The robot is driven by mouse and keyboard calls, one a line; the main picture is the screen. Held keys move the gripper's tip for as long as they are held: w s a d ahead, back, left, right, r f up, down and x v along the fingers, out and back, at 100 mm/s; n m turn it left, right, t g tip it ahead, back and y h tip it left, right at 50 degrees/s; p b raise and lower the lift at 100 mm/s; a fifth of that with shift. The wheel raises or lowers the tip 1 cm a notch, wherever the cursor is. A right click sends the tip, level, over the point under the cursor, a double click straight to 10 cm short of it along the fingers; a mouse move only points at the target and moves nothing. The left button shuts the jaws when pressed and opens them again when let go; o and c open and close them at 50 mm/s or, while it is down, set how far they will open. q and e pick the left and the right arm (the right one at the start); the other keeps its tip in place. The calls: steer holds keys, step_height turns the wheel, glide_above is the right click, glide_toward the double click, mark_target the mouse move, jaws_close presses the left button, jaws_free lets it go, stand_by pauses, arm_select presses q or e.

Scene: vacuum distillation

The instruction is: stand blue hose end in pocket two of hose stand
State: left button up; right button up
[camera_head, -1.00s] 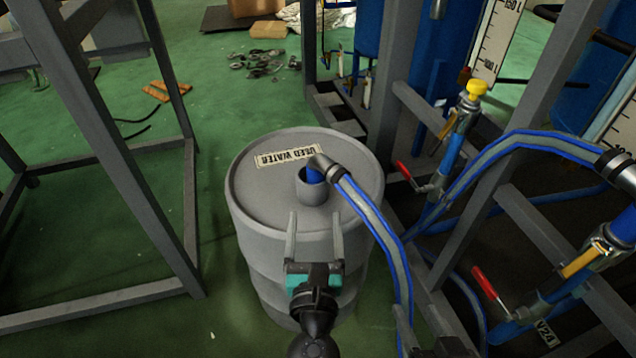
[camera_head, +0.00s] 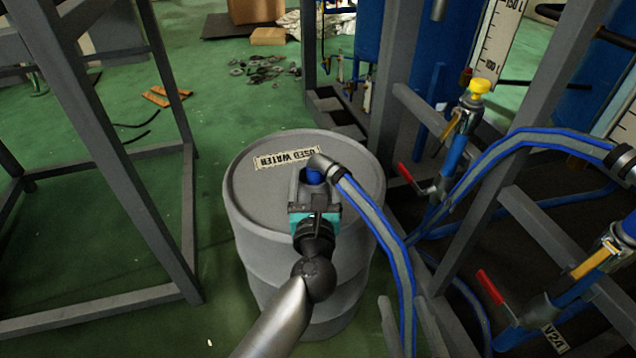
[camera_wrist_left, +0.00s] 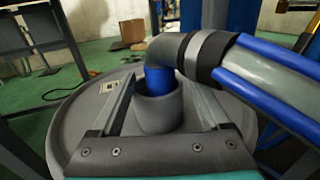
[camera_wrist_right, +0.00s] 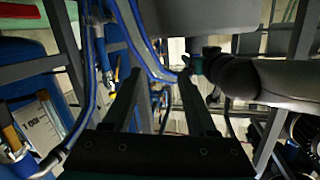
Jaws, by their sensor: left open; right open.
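The blue hose end (camera_head: 315,174) stands in the grey collar on top of the used water drum (camera_head: 250,205). Its dark elbow leads to a blue and grey hose (camera_head: 372,212) running right and down. My left gripper (camera_head: 313,177) is open over the drum lid. In the left wrist view its fingers lie either side of the collar (camera_wrist_left: 160,112) and blue hose end (camera_wrist_left: 158,80), with visible gaps. My right gripper (camera_head: 403,302) is open low beside the drum; the hose passes beyond its fingers in the right wrist view (camera_wrist_right: 150,60). I cannot clearly identify the hose stand.
A grey box with open compartments (camera_head: 338,113) stands behind the drum. Right are a grey frame (camera_head: 500,140), valves with red handles (camera_head: 490,287) and a second hose (camera_head: 500,150). A grey frame (camera_head: 150,190) stands left.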

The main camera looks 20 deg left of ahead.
arm_select(q)
steer(key=shift+x, duration=1)
jaws_close()
steer(key=shift+r, duration=0.1)
